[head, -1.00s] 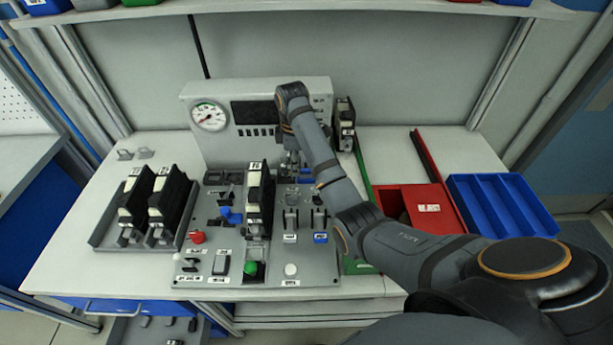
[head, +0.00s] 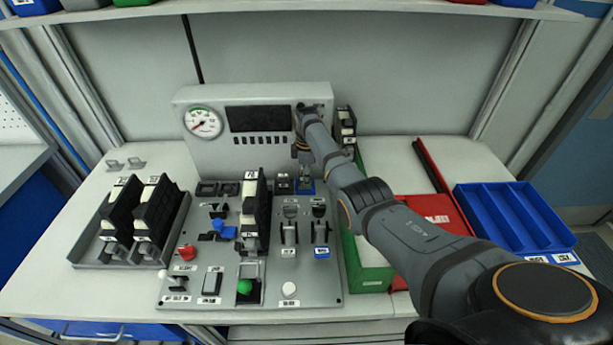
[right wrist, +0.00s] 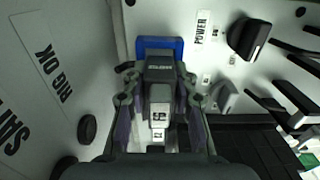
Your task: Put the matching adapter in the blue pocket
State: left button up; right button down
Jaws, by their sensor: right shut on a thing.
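My right gripper (right wrist: 160,115) is shut on a dark grey adapter (right wrist: 159,72) with a pale label on its near part. In the right wrist view the adapter's far end overlaps the blue pocket (right wrist: 147,43); I cannot tell whether it is fully seated. In the head view my right gripper (head: 304,172) is over the blue pocket (head: 305,188) at the back right of the grey panel (head: 200,286), largely hidden by my wrist. My left gripper is not in view.
A tall black module (head: 256,205) stands left of the blue pocket. Switches (head: 320,232) lie in front. The gauge housing (head: 180,125) rises close behind. A green box (head: 362,278), red box (head: 445,212) and blue tray (head: 515,220) stand right. Two modules stand in a left tray (head: 80,255).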

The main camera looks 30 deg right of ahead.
jog(key=shift+w+f, duration=0.1)
jog(key=shift+f, duration=0.15)
jog(key=shift+f, duration=0.1)
jog(key=shift+f+b, duration=0.35)
jog(key=shift+f, duration=0.05)
jog(key=c, duration=1.1)
grip_release()
jog(key=shift+o, duration=0.2)
notch_tip(320, 180, up, 13)
jog(key=shift+r, duration=0.15)
